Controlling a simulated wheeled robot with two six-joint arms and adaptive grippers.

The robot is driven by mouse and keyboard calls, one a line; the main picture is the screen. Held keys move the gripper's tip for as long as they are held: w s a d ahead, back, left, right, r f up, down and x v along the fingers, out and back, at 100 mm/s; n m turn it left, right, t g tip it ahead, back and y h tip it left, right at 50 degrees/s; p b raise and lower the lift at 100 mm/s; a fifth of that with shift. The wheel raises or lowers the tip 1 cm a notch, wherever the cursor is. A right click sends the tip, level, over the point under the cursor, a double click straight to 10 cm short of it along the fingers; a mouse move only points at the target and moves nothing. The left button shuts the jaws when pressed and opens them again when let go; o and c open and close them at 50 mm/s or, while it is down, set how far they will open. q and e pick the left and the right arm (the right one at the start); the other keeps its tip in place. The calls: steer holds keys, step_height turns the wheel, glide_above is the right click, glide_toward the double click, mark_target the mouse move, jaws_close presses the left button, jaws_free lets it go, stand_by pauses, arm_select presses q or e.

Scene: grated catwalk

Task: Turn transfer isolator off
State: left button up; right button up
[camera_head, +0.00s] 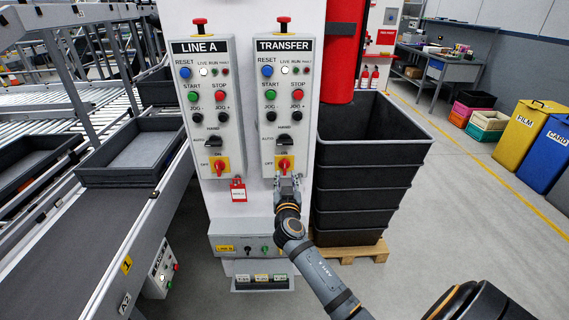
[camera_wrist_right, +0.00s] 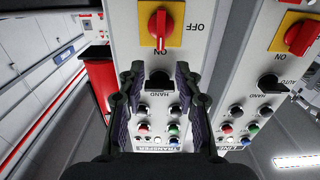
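The transfer isolator (camera_head: 284,165) is a red rotary handle on a yellow plate, low on the grey TRANSFER panel (camera_head: 259,100). In the right wrist view, where the panel looks upside down, the isolator handle (camera_wrist_right: 158,28) stands upright in line with the ON mark; OFF is to its side. My right gripper (camera_head: 288,182) is just below the isolator in the head view and partly covers the panel's lower edge. In the wrist view the right gripper (camera_wrist_right: 158,85) has its fingers apart with nothing between them; the handle lies beyond the fingertips. My left gripper is out of view.
The LINE A panel (camera_head: 207,100), with a similar isolator (camera_head: 220,166) and a red tag (camera_head: 238,190), is close on the left. Stacked dark crates (camera_head: 368,190) stand close on the right. A LINE B box (camera_head: 245,246) is below. Floor at right is open.

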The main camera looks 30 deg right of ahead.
mark_target(285, 164)
steer(key=p+x, duration=0.1)
steer(key=x, duration=0.7)
steer(key=shift+w+f, duration=0.1)
steer(key=shift+w, duration=0.05)
jaws_close()
